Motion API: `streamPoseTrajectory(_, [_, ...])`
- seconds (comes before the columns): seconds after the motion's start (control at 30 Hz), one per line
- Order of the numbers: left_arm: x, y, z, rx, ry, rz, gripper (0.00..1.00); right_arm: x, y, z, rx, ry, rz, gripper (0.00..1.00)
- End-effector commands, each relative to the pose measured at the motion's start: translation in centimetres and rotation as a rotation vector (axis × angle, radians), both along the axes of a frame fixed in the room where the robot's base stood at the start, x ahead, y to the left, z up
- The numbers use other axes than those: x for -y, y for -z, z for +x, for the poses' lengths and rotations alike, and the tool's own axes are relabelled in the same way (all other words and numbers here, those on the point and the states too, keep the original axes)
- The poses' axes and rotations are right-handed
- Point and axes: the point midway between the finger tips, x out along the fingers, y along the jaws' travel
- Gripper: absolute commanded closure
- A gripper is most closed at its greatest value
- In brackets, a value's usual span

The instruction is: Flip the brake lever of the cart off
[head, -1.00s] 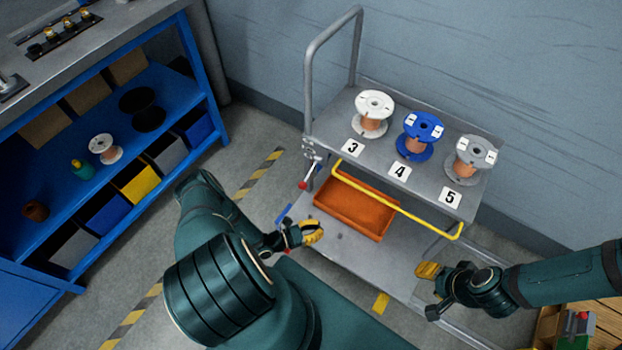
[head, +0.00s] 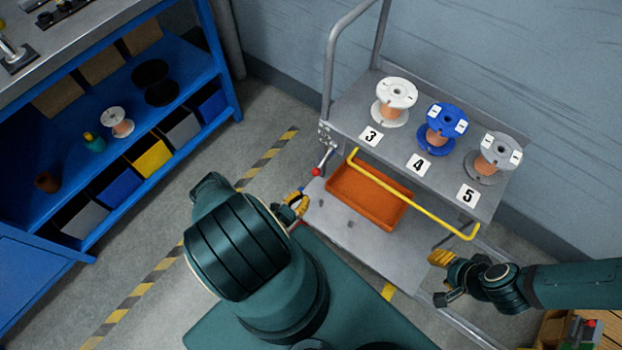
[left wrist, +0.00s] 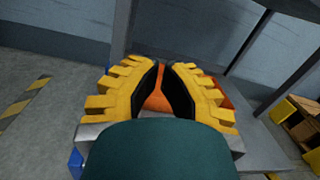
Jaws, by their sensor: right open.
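The cart's brake lever (head: 327,155) is a short metal arm with a red knob (head: 316,172), on the left side of the grey cart (head: 345,104), below the handle post. It slants down and left. My left gripper (head: 298,203) is just below and left of the knob in the head view, apart from it. My right gripper (head: 437,278) is open and empty at the cart's front right.
The cart's top holds white (head: 396,97), blue (head: 441,128) and grey (head: 494,157) spools. An orange tray (head: 365,205) sits on its lower shelf behind a yellow bar (head: 412,200). A blue shelf unit (head: 107,90) stands left. Striped floor lies between.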

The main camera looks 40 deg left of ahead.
Motion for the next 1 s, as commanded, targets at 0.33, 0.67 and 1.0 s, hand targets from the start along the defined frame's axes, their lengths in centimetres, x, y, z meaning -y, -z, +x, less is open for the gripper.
streamPoseTrajectory(0.33, [-0.3,-0.3,5.7,0.002,0.005,0.002,1.0,0.0,0.5,0.1,0.002,0.001,0.0,0.53])
streamPoseTrajectory(0.67, [-0.8,-1.9,9.1,-0.001,0.002,-0.001,1.0,0.0,0.9,0.2,0.005,0.001,-0.001,0.53])
streamPoseTrajectory(1.0, [-1.0,-4.1,8.1,0.0,0.001,0.0,1.0,0.0,0.9,0.2,0.004,0.0,-0.001,0.53])
